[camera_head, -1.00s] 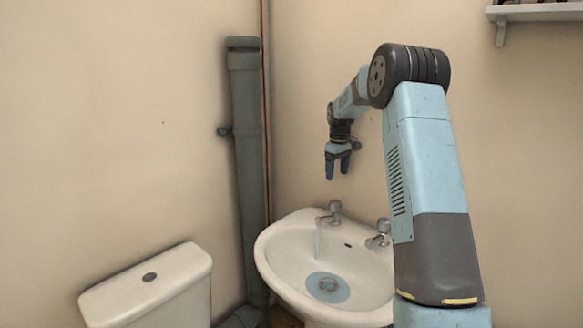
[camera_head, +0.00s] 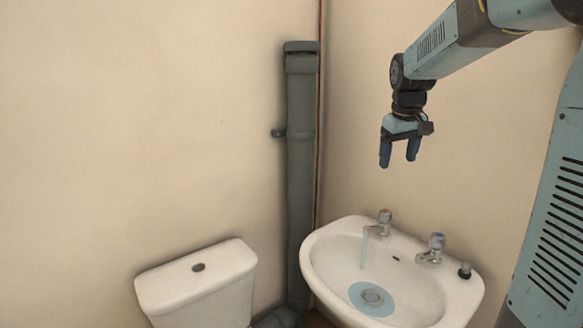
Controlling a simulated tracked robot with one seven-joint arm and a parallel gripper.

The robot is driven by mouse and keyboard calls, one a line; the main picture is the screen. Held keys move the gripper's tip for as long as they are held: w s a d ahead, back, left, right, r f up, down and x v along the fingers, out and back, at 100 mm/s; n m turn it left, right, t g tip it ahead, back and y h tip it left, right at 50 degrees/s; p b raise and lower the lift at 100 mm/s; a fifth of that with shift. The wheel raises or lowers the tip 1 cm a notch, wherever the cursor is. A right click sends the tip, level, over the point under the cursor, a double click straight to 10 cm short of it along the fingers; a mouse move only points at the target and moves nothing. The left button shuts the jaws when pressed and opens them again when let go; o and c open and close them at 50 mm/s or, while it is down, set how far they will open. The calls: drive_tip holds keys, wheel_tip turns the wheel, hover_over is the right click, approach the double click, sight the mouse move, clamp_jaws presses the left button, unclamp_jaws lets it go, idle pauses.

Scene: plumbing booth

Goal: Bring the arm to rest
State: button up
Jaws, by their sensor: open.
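My gripper (camera_head: 399,163) hangs from my raised arm at the upper right, its two blue fingers pointing down. The fingers are apart with nothing between them. It is in the air above the taps and touches nothing. Below it is the white washbasin (camera_head: 325,262). Water runs from its left tap (camera_head: 380,223), which has a reddish top. The right tap (camera_head: 433,248) has a bluish top and shows no stream. Some water (camera_head: 362,300) lies around the drain.
A white toilet cistern (camera_head: 225,268) stands at the lower left. A thick grey vertical pipe (camera_head: 301,150) and a thin reddish pipe (camera_head: 319,100) run up the wall corner. A small dark stopper-like object (camera_head: 465,270) sits on the basin's right rim. The air left of my gripper is clear.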

drive_tip(key=s+a+f+m+t, duration=0.1)
drive_tip(key=s, duration=1.2)
drive_tip(key=s+a+f+m+t, duration=0.2)
drive_tip(key=s, duration=1.2)
drive_tip(key=shift+s+a+y, duration=0.2)
drive_tip(key=shift+a+y, duration=0.05)
drive_tip(key=shift+y, duration=0.05)
